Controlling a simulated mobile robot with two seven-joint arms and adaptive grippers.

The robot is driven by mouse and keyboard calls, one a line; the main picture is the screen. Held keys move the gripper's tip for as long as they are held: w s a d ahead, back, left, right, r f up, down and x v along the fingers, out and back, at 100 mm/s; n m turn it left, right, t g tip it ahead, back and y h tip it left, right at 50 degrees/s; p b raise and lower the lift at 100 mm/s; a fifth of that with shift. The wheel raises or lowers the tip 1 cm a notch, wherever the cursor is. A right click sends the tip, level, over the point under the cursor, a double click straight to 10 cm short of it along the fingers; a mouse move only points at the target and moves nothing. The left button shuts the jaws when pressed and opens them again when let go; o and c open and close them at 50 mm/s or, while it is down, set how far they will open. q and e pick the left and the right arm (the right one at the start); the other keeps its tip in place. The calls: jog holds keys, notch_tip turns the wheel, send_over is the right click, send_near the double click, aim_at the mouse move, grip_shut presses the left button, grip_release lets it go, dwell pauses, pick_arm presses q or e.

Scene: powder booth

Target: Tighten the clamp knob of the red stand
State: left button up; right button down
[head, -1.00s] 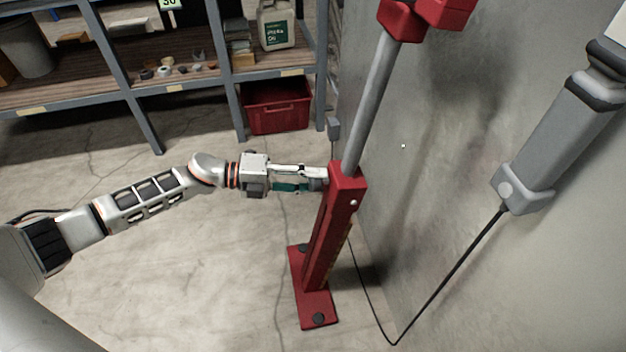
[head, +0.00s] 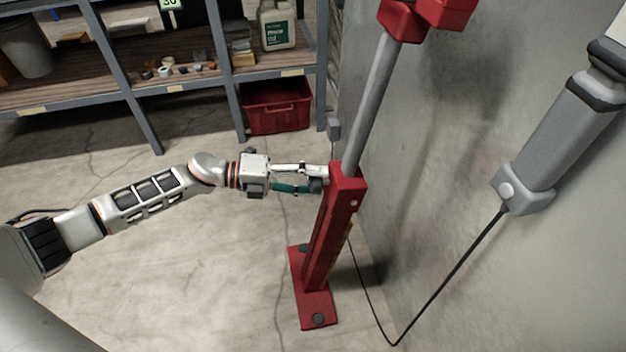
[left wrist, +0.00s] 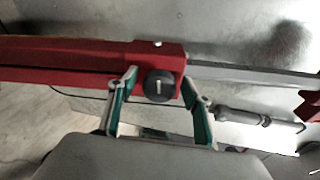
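The red stand (head: 334,230) rises from a flat red base plate (head: 318,312) on the floor, with a grey post (head: 371,105) coming out of its top. Its dark round clamp knob (left wrist: 159,87) shows in the left wrist view with a pale mark on its face. In the head view the knob is partly hidden by the fingers. My left gripper (head: 318,180) is at the upper end of the red column. In the left wrist view its fingers (left wrist: 159,88) are open on either side of the knob, with visible gaps.
A grey metal wall (head: 440,150) stands close behind the stand. A grey cylindrical device (head: 555,140) with a black cable is at the right. A shelf rack (head: 135,85) and a red bin (head: 277,108) are at the back left.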

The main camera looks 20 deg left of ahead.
pick_arm(q)
jog(key=v, duration=1.2)
dwell(0.3)
